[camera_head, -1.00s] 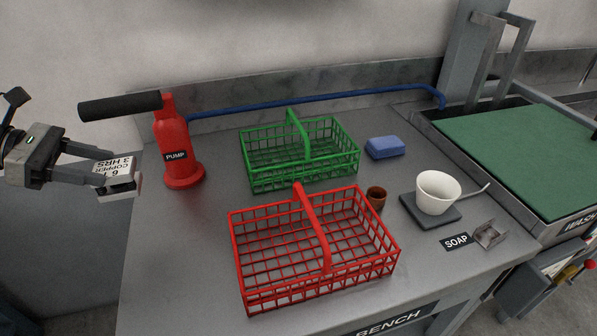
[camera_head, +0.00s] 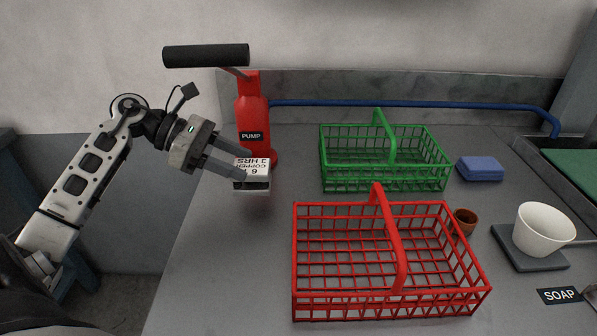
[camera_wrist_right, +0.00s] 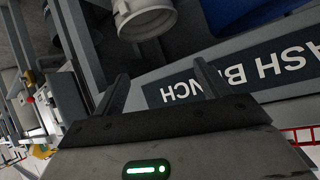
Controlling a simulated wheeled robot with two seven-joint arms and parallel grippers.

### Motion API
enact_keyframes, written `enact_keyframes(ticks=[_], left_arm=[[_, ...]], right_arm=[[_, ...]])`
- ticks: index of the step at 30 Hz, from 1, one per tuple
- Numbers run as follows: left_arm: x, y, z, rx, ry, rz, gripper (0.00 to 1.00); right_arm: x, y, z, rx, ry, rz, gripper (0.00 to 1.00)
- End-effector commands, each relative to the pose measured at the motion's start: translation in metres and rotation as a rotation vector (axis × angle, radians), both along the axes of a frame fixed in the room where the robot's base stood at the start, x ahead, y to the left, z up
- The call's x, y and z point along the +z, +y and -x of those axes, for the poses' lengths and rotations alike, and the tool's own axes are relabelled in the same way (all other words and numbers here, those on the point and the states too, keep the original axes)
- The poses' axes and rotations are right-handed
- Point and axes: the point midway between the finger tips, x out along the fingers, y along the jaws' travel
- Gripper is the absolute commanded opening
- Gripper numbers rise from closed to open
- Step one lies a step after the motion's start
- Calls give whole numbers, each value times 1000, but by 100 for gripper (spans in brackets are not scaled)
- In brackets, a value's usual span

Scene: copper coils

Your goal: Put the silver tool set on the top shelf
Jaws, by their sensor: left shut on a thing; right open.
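I cannot make out a silver tool set or a top shelf in these views.
The bench (camera_head: 215,270) carries a red pump (camera_head: 252,112), a green basket (camera_head: 385,186), a red basket (camera_head: 390,308), a brown cup (camera_head: 465,222), a blue sponge (camera_head: 480,169) and a white bowl (camera_head: 543,230) on a dark plate. Its left front is clear.

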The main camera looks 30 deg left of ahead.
Motion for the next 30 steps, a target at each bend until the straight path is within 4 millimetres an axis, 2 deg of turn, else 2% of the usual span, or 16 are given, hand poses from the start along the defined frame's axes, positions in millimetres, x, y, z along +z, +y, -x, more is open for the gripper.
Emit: enact_keyframes(ticks=[1,6,10,18,21,24,30], left_arm=[[6,-13,-8,-3,-7,4,13],[6,-48,-31,-2,-7,5,13],[5,-65,-42,0,-6,4,13],[4,-87,-56,-1,-5,4,13],[-17,-84,-54,3,3,8,13],[-29,-84,-54,3,0,6,13],[-34,-83,-54,2,-4,1,13]], right_arm=[[5,-1,0,1,2,7,75],[6,-3,-2,2,6,27,75],[8,-4,-4,4,3,37,75],[9,-5,-3,9,12,53,75],[10,-5,-2,11,12,58,75],[10,-6,-2,13,16,63,75],[6,-6,0,14,22,65,75]])
